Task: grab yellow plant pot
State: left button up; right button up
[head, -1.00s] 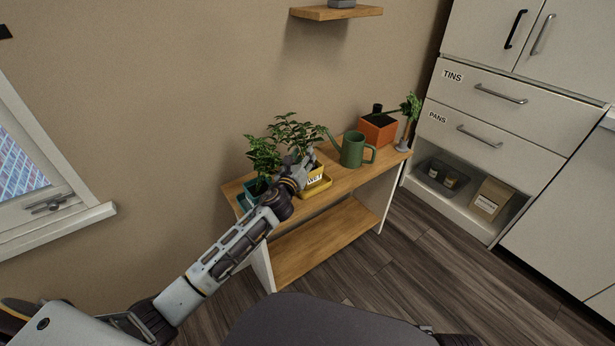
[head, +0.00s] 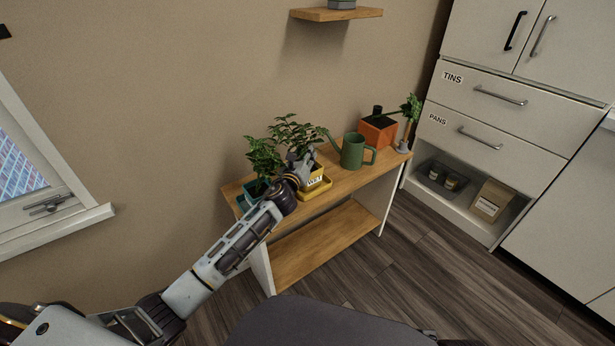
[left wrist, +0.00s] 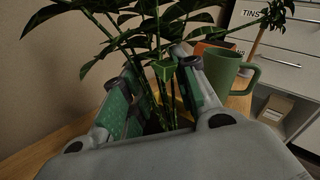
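The yellow plant pot (head: 325,181) stands on the wooden bench top with a leafy plant in it and a white label on its front. In the left wrist view a bit of yellow (left wrist: 184,88) shows behind the stems. My left gripper (head: 303,168) is at the pot's near left side, partly covering it. In the left wrist view the left gripper's fingers (left wrist: 160,95) are spread apart, with plant stems between them. Whether the fingers touch the pot is hidden. My right gripper is not in view.
A teal pot (head: 252,187) with a plant stands close left of my gripper. A green watering can (head: 353,151) and an orange planter (head: 379,131) stand to the right. A wall shelf (head: 336,13) is above. The lower bench shelf (head: 320,240) is bare.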

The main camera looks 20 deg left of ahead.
aim_at(305, 150)
pick_arm(q)
grip_shut()
jog(key=shift+r, duration=0.15)
dwell(0.4)
